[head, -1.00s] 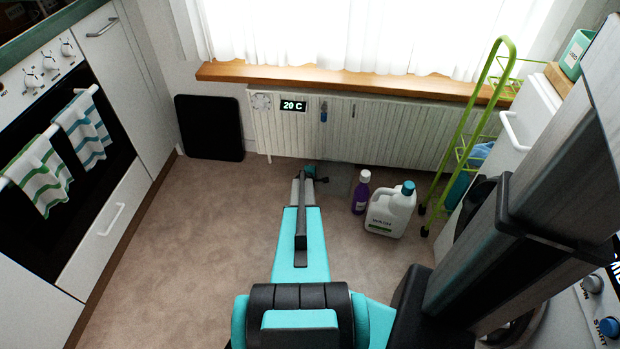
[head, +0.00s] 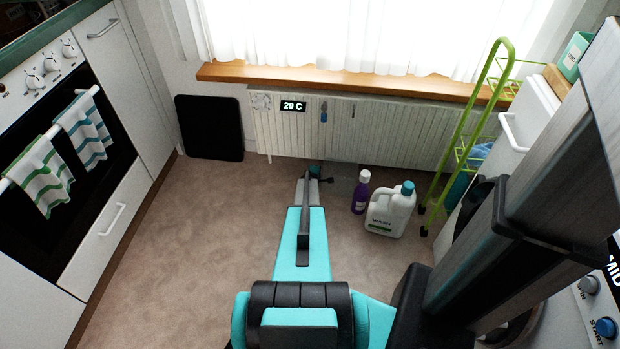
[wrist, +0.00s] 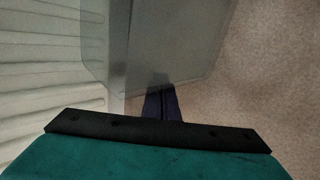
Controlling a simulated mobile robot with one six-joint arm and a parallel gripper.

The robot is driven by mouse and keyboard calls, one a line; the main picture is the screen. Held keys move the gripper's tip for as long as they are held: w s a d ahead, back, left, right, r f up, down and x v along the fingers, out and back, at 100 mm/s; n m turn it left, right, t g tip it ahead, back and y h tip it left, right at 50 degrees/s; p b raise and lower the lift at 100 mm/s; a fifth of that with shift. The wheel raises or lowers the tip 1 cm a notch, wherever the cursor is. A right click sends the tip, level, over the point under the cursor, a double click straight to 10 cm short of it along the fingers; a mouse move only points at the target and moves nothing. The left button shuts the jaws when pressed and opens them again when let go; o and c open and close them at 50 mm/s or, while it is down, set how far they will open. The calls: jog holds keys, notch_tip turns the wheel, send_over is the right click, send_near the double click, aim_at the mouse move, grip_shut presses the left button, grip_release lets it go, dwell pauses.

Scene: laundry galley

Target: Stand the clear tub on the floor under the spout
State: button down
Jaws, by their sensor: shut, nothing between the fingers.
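The clear tub (wrist: 180,45) is a grey see-through shape at the top of the wrist view, close beyond my gripper. In the head view only a faint patch of the tub (head: 344,171) shows at the foot of the radiator. My gripper (wrist: 159,84) is shut and empty, its dark fingers at the near edge of the tub; I cannot tell whether they touch. In the head view my gripper (head: 327,180) is low near the floor before the radiator. A small blue fitting (head: 323,116) hangs on the radiator front; I cannot tell if it is the spout.
The ribbed white radiator (head: 385,135) runs under the window sill. A purple bottle (head: 360,194) and a white jug with a blue cap (head: 390,211) stand to the right of my gripper. A green rack (head: 463,150) stands further right. The floor (head: 210,225) on the left is clear.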

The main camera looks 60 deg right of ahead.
jog(key=shift+s+d, duration=0.2)
jog(key=shift+s, duration=0.35)
jog(key=shift+w, duration=0.1)
jog(key=shift+w+a+b, duration=0.3)
jog(key=shift+w, duration=0.3)
dwell(0.5)
jog(key=s+d+r+p+v, duration=0.1)
jog(key=p+v, duration=0.1)
jog(key=v, duration=1)
jog(key=shift+r, duration=0.35)
dwell(0.6)
dwell(0.4)
